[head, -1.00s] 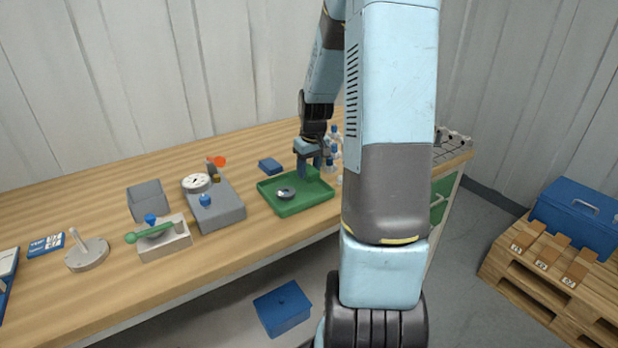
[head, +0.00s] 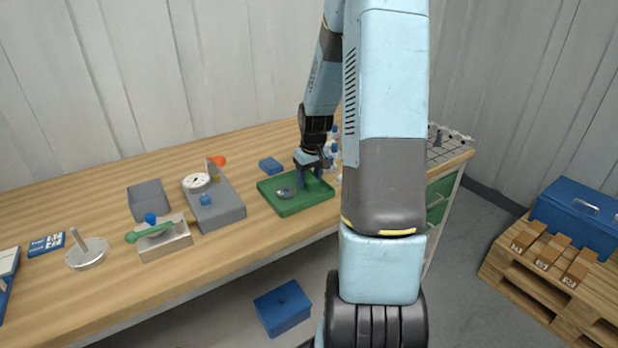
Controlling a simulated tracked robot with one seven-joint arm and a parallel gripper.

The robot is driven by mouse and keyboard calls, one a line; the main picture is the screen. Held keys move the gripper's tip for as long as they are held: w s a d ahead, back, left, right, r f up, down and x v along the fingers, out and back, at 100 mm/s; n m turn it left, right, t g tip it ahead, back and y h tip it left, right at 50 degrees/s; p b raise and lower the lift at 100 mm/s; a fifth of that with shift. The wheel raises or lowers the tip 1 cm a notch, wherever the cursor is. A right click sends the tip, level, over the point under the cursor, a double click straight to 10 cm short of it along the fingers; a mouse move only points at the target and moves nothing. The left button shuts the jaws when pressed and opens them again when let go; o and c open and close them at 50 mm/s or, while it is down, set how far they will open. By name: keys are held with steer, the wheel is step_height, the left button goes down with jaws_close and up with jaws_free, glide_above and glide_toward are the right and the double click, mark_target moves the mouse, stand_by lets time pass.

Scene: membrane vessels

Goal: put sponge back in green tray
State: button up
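The green tray (head: 292,209) lies on the workbench, with a small round metal dish or disc (head: 285,193) in its left part. My gripper (head: 310,184) points down over the back right part of the tray, its fingers low and close to the tray floor. The fingers are too small to tell how far apart they are or whether anything is between them. A small blue block (head: 270,165), which may be the sponge, lies flat on the bench just behind the tray, apart from my gripper. No other sponge can be made out.
Small bottles (head: 334,146) stand close to the right of my gripper, partly behind my arm. A grey block with a gauge (head: 216,203) stands left of the tray. A grey bin (head: 149,200) is farther left. A wire rack (head: 450,143) sits at the right end.

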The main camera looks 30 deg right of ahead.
mark_target(312, 180)
step_height(312, 180, up, 12)
steer(key=s+f, duration=0.1)
steer(key=s, duration=0.1)
steer(key=s+a+r+t+h, duration=0.1)
steer(key=s+a+r+t, duration=0.1)
steer(key=s+a+r, duration=0.85)
steer(key=s+a+r+t, duration=0.1)
steer(key=s+a+r, duration=0.1)
steer(key=s+a, duration=0.2)
steer(key=s+a+r+t+y, duration=0.1)
steer(key=s+a+r, duration=0.2)
steer(key=s, duration=0.6)
steer(key=shift+a+r, duration=0.2)
steer(key=shift+a, duration=0.45)
